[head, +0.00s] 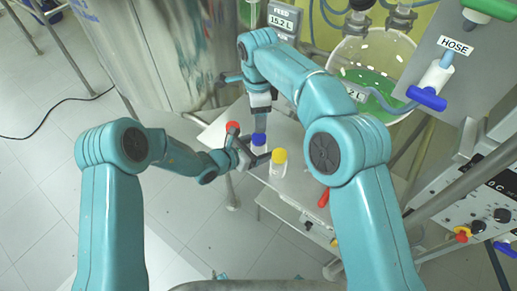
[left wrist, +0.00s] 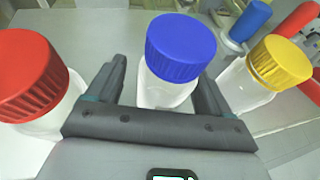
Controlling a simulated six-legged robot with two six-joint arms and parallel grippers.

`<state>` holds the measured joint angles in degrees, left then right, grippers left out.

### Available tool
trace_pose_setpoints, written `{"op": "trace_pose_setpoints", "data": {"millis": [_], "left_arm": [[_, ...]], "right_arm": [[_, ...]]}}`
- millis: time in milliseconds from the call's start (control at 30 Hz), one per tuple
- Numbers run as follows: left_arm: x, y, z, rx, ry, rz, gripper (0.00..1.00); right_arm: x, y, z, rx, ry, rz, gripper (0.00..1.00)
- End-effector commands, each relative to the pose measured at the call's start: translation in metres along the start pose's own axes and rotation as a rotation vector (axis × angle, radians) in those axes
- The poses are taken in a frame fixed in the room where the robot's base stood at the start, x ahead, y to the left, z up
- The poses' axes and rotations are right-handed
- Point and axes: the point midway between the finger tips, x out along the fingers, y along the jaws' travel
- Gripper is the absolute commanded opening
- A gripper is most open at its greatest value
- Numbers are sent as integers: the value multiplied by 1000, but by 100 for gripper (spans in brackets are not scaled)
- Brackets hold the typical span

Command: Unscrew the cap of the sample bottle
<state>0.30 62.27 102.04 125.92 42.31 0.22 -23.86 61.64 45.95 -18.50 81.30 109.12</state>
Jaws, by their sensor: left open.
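A clear bottle with a blue cap (head: 258,139) stands upright on a small table, between a red-capped bottle (head: 232,127) and a yellow-capped bottle (head: 279,158). In the left wrist view the blue cap (left wrist: 181,46) sits on its bottle. My left gripper (left wrist: 158,92) is open, with one finger on each side of the blue-capped bottle, and gaps show beside it. In the head view my left gripper (head: 245,152) partly hides this bottle. My right gripper (head: 259,112) points down just behind the blue cap; its fingers are too unclear to read.
The red cap (left wrist: 30,75) and yellow cap (left wrist: 280,60) are close outside my left fingers. A steel vessel (head: 165,50) stands behind left. A glass reactor with green liquid (head: 375,80) and a control panel (head: 480,215) are at right. A black cable (head: 60,120) crosses the floor.

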Motion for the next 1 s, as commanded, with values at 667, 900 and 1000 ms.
{"op": "trace_pose_setpoints", "data": {"millis": [667,900,1000], "left_arm": [[12,0,1,1,0,0,3],[12,0,1,1,0,0,0],[12,0,1,1,-1,0,0]], "right_arm": [[0,-1,-1,0,0,0,64],[0,-1,-1,-170,0,-1,64],[1,0,-1,-361,0,-1,64]]}}
